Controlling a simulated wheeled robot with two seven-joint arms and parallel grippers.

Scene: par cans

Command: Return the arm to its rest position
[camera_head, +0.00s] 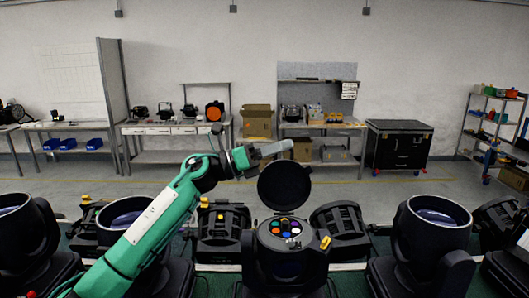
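My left arm is green and reaches in from the lower left. Its grey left gripper (280,149) points right, in the air above and behind the round black lid (285,187). I see it side-on, so the gap between its fingers does not show, and nothing is seen hanging from it. The lid stands raised over the middle par can (285,268), which has several coloured discs (285,227) on its top face. My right gripper is not in view.
Another par can (435,222) stands on the right, and more black lamps line the front table. My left forearm covers part of a can at left. Workbenches, a black wheeled cabinet (398,146) and a shelf rack (490,120) stand against the back wall, beyond open floor.

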